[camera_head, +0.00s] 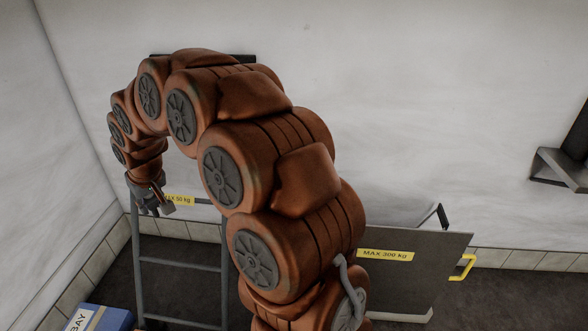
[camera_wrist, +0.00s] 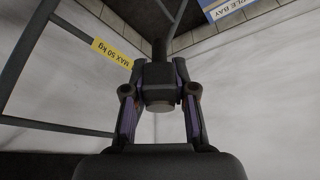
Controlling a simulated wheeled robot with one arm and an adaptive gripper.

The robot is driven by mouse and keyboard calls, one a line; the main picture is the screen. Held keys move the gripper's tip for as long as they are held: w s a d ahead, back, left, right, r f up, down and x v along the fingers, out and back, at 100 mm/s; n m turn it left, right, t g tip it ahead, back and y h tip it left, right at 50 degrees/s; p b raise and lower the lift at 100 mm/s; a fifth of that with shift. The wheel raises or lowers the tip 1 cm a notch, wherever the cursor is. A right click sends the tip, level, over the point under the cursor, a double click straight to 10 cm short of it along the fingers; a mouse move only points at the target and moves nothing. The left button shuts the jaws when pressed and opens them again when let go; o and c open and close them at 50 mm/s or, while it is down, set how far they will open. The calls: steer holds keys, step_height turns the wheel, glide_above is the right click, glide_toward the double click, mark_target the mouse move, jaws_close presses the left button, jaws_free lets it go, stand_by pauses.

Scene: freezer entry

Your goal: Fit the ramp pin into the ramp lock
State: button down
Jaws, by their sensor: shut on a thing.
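My gripper (camera_wrist: 160,72) is shut on a dark pin-like piece (camera_wrist: 159,92) in the wrist view. The piece has a blocky collar between the fingers, a dark shaft pointing away and a pale round end towards the camera. I take it to be the ramp pin. In the head view my gripper (camera_head: 150,200) is at the left, in front of the ladder-like frame, and the pin is too small there to make out clearly. A grey panel (camera_head: 425,262) marked "MAX 300 kg", perhaps the ramp, stands at the right. I cannot identify the ramp lock.
The grey ladder-like frame (camera_head: 180,265) with a "MAX 50 kg" label stands by the left wall. A blue box (camera_head: 100,317) is at the lower left. A dark bracket (camera_head: 562,168) is on the back wall. Dark floor shows between.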

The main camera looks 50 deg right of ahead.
steer(key=s+d+f+p, duration=0.15)
steer(key=d+p, duration=0.45)
steer(key=d, duration=1.3)
steer(key=shift+n, duration=0.4)
steer(key=s+d+f+p, duration=0.1)
steer(key=s+d, duration=0.1)
steer(key=d, duration=0.3)
steer(key=s+d+f+p, duration=0.1)
steer(key=s+d+f, duration=0.1)
steer(key=d, duration=0.4)
steer(key=s+d+f+p, duration=0.1)
steer(key=s+d+p, duration=0.1)
steer(key=s+d, duration=0.2)
steer(key=shift+d+f, duration=0.2)
steer(key=shift+d, duration=0.5)
steer(key=shift+d+f, duration=0.1)
steer(key=shift+s+f+b, duration=0.1)
steer(key=shift+f+b, duration=0.05)
steer(key=shift+b, duration=0.65)
steer(key=shift+f+b, duration=1.35)
steer(key=shift+f, duration=0.5)
steer(key=shift+b, duration=1.35)
steer(key=shift+f+b, duration=1)
steer(key=shift+f, duration=0.5)
steer(key=shift+r, duration=0.1)
